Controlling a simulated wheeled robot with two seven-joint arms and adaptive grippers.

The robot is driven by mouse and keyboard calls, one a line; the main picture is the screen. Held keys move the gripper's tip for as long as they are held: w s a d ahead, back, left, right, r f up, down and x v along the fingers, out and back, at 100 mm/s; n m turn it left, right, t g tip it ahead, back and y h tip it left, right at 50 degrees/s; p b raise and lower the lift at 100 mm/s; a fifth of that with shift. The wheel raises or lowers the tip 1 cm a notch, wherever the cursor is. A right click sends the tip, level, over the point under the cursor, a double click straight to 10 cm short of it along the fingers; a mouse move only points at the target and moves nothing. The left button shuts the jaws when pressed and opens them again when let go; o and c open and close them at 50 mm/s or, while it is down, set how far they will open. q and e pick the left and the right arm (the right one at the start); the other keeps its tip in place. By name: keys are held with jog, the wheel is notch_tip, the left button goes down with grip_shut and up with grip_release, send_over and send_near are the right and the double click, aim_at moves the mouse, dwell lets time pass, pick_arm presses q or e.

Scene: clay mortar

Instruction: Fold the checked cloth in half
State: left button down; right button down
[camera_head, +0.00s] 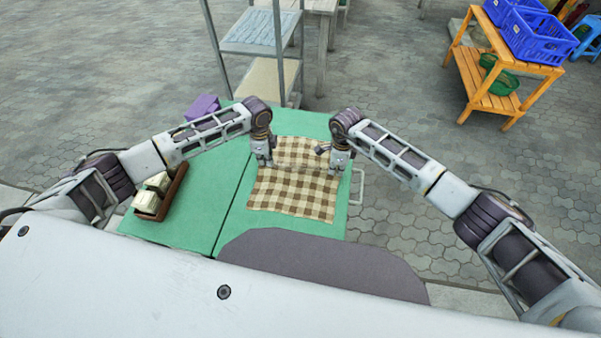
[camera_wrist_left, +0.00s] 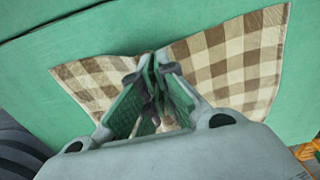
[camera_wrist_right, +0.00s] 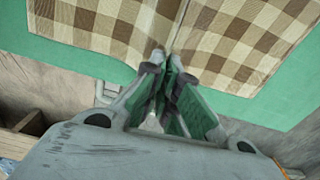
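The brown-and-cream checked cloth (camera_head: 291,194) lies spread on the green table top (camera_head: 213,195). A raised line crosses it between my grippers, with cloth on both the far and near sides. My left gripper (camera_head: 264,164) is at the cloth's left edge, its fingertips together on a pinch of cloth; the cloth (camera_wrist_left: 232,66) spreads to both sides of them in the left wrist view. My right gripper (camera_head: 337,171) is at the right edge, its fingertips also together on the cloth (camera_wrist_right: 222,45), where the ridge runs away from them. The cloth between the fingers is mostly hidden.
A brown tray (camera_head: 174,193) with pale blocks (camera_head: 148,200) stands at the table's left. A purple object (camera_head: 203,106) sits at the far left. A metal shelf rack (camera_head: 216,38) stands behind the table. Bare green surface lies left of the cloth.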

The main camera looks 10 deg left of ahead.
pick_arm(q)
jog(key=shift+r, duration=0.35)
pick_arm(e)
jog(key=shift+r, duration=0.35)
